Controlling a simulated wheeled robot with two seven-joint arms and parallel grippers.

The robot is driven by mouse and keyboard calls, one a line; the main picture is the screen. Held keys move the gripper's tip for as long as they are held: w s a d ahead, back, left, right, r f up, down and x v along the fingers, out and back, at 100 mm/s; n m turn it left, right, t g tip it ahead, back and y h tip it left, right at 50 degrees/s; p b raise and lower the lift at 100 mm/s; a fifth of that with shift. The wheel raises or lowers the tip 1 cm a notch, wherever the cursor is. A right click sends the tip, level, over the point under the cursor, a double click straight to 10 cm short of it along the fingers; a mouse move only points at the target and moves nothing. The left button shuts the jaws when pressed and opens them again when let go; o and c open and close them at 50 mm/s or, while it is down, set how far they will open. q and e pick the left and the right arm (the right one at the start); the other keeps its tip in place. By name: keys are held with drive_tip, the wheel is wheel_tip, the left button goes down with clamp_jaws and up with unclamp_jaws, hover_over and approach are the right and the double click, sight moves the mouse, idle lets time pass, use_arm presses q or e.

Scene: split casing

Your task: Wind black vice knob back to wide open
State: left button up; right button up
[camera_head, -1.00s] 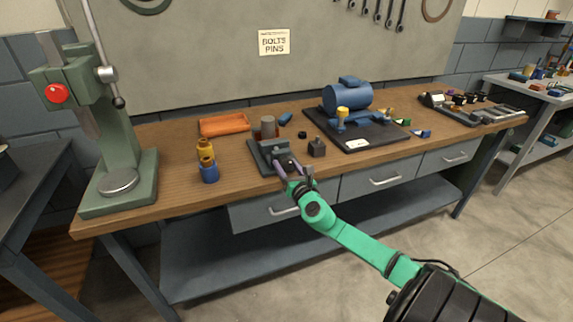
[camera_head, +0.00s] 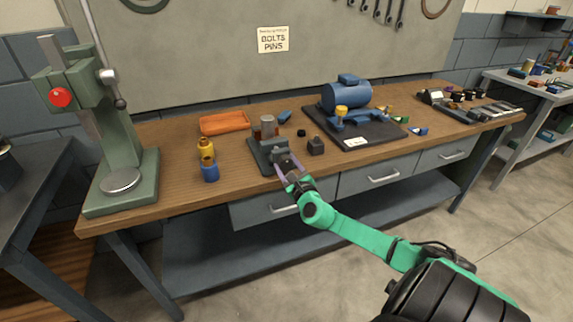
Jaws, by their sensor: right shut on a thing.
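The grey vice (camera_head: 258,152) stands near the front edge of the wooden bench, with a grey and reddish cylinder (camera_head: 267,128) at its back. My right gripper (camera_head: 283,163) is at the vice's front end, with its purple-grey fingers closed around the place of the black knob. The knob itself is hidden by the fingers or too small to make out, and so is the width of the jaw gap. My left gripper is not in view.
Blue and yellow cylinders (camera_head: 209,170) stand left of the vice, an orange tray (camera_head: 224,123) behind. A blue motor (camera_head: 346,94) sits on a dark mat at right. A green press (camera_head: 117,150) stands at far left.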

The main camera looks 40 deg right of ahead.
idle(0.3)
drive_tip(key=o, duration=1.4)
drive_tip(key=shift+c, duration=0.2)
drive_tip(key=v, duration=1.4)
drive_tip(key=shift+s+p, duration=0.3)
drive_tip(key=shift+p, duration=0.05)
drive_tip(key=shift+a+f, duration=0.1)
